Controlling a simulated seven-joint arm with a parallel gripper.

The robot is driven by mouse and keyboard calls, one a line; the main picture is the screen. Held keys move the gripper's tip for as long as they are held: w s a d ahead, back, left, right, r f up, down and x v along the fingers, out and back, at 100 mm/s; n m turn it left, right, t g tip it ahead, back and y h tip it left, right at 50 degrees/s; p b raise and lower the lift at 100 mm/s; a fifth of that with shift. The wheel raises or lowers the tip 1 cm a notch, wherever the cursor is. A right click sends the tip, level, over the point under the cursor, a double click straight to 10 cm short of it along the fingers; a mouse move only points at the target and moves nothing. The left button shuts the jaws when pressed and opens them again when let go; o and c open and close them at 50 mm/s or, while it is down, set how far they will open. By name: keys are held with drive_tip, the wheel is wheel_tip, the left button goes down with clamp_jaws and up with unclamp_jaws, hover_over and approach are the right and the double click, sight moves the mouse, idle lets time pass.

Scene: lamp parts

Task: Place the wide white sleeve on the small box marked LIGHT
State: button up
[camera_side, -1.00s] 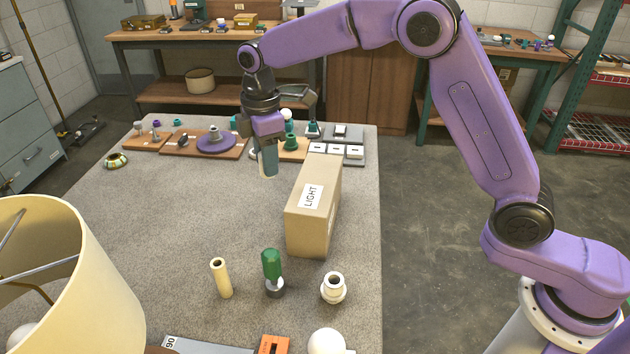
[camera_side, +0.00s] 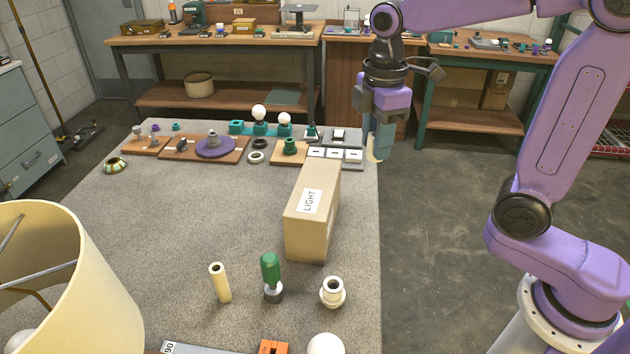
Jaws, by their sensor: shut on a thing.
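My gripper (camera_side: 379,148) is shut on a small off-white piece (camera_side: 372,156), which looks like the wide white sleeve; the fingers hide most of it. It hangs in the air by the table's right edge, to the right of the box's far end in the picture. The small tan box (camera_side: 322,228) stands on the grey table, with a white label marked LIGHT (camera_side: 311,201). Nothing lies on its top.
In front of the box stand a cream tube (camera_side: 220,284), a green-handled tool (camera_side: 271,268) and a white flanged socket (camera_side: 332,292). A cream lampshade (camera_side: 85,290) fills the lower left. White switches (camera_side: 335,154) and several lamp parts line the far edge. The table's middle left is clear.

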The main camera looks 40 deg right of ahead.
drive_tip(key=w+a+f, duration=0.1)
drive_tip(key=w+f, duration=0.2)
drive_tip(key=w, duration=0.1)
drive_tip(key=w+a+f, duration=0.1)
drive_tip(key=w+f, duration=0.2)
drive_tip(key=w, duration=0.1)
drive_tip(key=w+a+f, duration=0.1)
drive_tip(key=w+f, duration=0.2)
drive_tip(key=w, duration=0.1)
drive_tip(key=shift+w, duration=0.25)
drive_tip(key=shift+w+a+f, duration=0.1)
drive_tip(key=shift+w+f, duration=0.15)
drive_tip(key=shift+f, duration=0.1)
drive_tip(key=shift+w+f, duration=0.1)
drive_tip(key=shift+f, duration=1.5)
drive_tip(key=shift+f, duration=0.15)
drive_tip(key=o, duration=1)
wheel_tip(320, 180, up, 12)
